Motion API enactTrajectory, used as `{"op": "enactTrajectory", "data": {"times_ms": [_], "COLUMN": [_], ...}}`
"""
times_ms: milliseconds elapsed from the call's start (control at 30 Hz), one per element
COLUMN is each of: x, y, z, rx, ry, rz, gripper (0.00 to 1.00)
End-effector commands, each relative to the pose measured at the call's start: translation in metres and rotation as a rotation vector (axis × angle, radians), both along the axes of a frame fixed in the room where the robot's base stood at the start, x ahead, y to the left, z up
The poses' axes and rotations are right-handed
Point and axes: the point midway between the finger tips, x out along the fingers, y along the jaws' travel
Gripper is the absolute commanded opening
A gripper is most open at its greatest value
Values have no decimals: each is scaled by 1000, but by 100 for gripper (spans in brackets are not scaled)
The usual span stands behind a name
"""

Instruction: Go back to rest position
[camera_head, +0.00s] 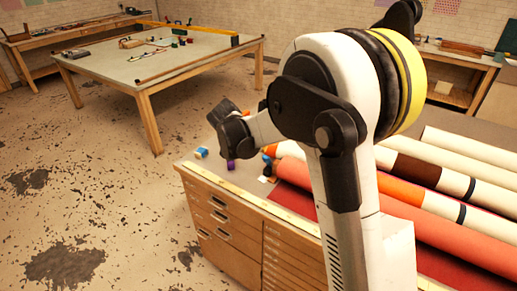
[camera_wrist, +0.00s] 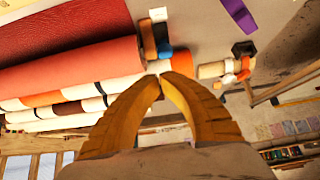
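My gripper (camera_wrist: 161,79) shows in the wrist view as two ribbed yellow fingers. They bow outward and their tips come together, with nothing visible held between them. Past the tips lie long rolls, including a salmon-red roll (camera_wrist: 70,68) and a white roll with orange and dark bands below it. In the head view my arm is bent over a wooden drawer cabinet (camera_head: 232,222), with its dark end part above the cabinet's far left corner. The fingers cannot be made out clearly there.
Several rolls, including a red roll (camera_head: 430,230), lie on the cabinet at right. Small blue (camera_head: 201,152) and purple (camera_head: 231,166) items lie near its far corner. A table (camera_head: 150,62) with tools stands behind.

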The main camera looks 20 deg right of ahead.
Motion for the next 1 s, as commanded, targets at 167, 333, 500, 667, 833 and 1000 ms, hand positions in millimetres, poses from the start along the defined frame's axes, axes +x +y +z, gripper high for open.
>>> {"op": "enactTrajectory", "data": {"times_ms": [167,333,500,667,833,1000], "x": [0,0,-8,-48,-117,-189], "y": [0,0,2,14,34,57], "z": [-1,-1,3,20,32,27], "rx": [0,0,5,33,65,78], "ry": [0,0,10,54,100,114], "rz": [0,0,25,157,375,591], "gripper": [0,0,0,0,0,0]}}
